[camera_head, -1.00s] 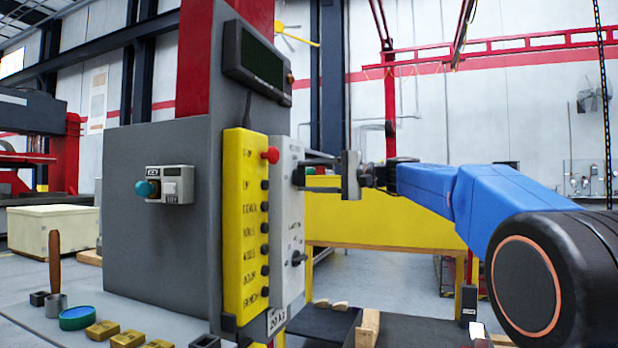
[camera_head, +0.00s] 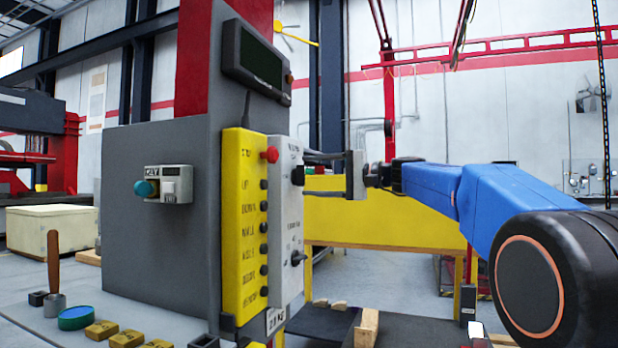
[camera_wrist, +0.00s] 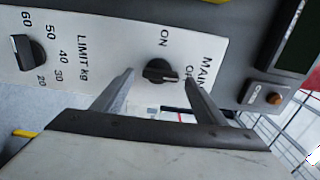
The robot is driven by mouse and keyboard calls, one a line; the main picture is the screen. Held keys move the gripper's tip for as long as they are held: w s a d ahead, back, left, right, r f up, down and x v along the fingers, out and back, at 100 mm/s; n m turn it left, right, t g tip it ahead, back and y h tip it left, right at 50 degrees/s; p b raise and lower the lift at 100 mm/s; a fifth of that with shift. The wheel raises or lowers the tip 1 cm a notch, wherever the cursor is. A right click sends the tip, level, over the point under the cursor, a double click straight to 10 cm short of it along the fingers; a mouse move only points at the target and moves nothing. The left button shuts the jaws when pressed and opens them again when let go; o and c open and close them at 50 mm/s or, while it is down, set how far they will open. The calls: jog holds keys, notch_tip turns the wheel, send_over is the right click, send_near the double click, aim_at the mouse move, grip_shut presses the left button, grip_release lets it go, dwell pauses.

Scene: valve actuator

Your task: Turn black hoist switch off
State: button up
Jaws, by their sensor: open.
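The black hoist switch (camera_wrist: 160,71) is a round knob on the white panel, with "ON" above it and the partly hidden "OFF" and "MAIN" to its right. Its ridge seems to lie left to right in the wrist view; which mark it points at is hard to tell. In the head view the switch (camera_head: 298,175) sits near the top of the panel's face. My gripper (camera_wrist: 159,84) is open, with one finger on each side of the switch in the picture. In the head view my gripper (camera_head: 318,158) is just right of the panel, with no clear contact.
A second black knob, marked "LIMIT kg" (camera_wrist: 28,52), is lower on the panel (camera_head: 285,215). A dark display (camera_head: 258,62) hangs above. Wooden blocks (camera_head: 367,328) lie below.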

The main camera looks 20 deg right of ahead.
jog(key=v, duration=1.6)
jog(key=s+a+f+g+h, duration=0.15)
jog(key=s+a+f, duration=0.25)
jog(key=f, duration=0.4)
jog(key=s+a+f+g+h, duration=0.1)
jog(key=s+a+f+h, duration=0.25)
jog(key=f, duration=0.35)
jog(key=s+a+f+g+h, duration=0.1)
jog(key=s+a+f+g, duration=0.1)
jog(key=s+a+f, duration=0.45)
jog(key=s+d+f+n+h, duration=0.2)
jog(key=s+f, duration=0.4)
jog(key=f, duration=0.3)
jog(key=s+d+f+n+g+h, duration=0.1)
jog(key=s+d+f+n+h, duration=0.1)
jog(key=s+f, duration=0.5)
jog(key=s+d+f+n+h, duration=0.2)
jog(key=s+f, duration=0.5)
jog(key=f, duration=0.6)
jog(key=n+h, duration=0.1)
jog(key=h, duration=0.1)
jog(key=shift+d+f+h, duration=0.25)
jog(key=shift+h, duration=0.05)
